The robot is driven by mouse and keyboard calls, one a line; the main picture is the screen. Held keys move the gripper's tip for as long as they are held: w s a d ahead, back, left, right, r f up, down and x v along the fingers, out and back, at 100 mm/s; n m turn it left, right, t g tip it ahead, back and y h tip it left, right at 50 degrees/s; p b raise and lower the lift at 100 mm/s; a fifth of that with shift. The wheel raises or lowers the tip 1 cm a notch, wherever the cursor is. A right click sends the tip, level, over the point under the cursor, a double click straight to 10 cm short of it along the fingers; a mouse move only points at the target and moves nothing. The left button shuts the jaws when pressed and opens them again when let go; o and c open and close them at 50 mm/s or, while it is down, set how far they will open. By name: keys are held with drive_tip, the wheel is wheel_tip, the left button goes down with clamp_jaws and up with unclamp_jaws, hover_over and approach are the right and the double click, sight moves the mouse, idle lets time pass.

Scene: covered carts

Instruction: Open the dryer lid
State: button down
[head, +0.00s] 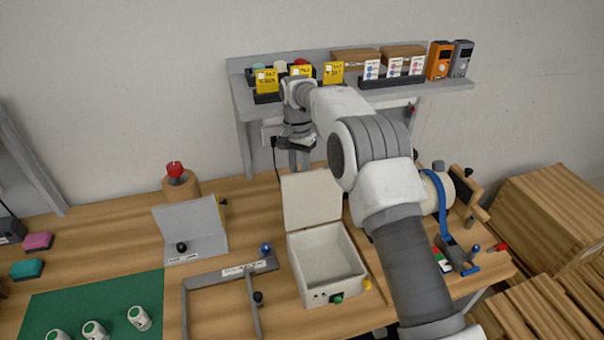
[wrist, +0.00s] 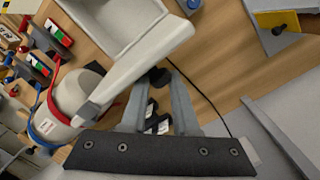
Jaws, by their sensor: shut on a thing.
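The dryer is a white square box (head: 330,296) on the wooden bench; its inside shows empty in the head view. Its pale lid (head: 311,200) stands raised at the back edge, tilted up off the box. In the wrist view the lid (wrist: 135,68) is seen nearly edge-on, with the box (wrist: 98,15) beyond it. My gripper (head: 299,158) is behind the lid's upper edge. In the wrist view its fingertips (wrist: 159,82) are closed around a small dark knob (wrist: 160,76) beside the lid. The knob is hidden in the head view.
A shelf (head: 350,97) with boxes and yellow cards is close behind my gripper. A grey angled stand (head: 193,228) and a grey frame (head: 220,276) are left of the dryer. A cream cylinder with a blue strap (head: 432,193) is at right.

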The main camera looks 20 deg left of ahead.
drive_tip(key=shift+a+f+g, duration=0.3)
drive_tip(key=shift+a+f, duration=0.1)
drive_tip(key=shift+a, duration=0.2)
drive_tip(key=shift+w+a+f, duration=0.25)
drive_tip(key=shift+w+a, duration=0.1)
drive_tip(key=shift+w, duration=0.3)
drive_tip(key=c, duration=1.1)
unclamp_jaws()
drive_tip(key=o, duration=0.5)
drive_tip(key=shift+w+a+f, duration=0.25)
drive_tip(key=shift+d+r, duration=0.1)
drive_tip(key=shift+r, duration=0.05)
drive_tip(key=shift+w+d+r+p, duration=0.1)
drive_tip(key=shift+p, duration=0.2)
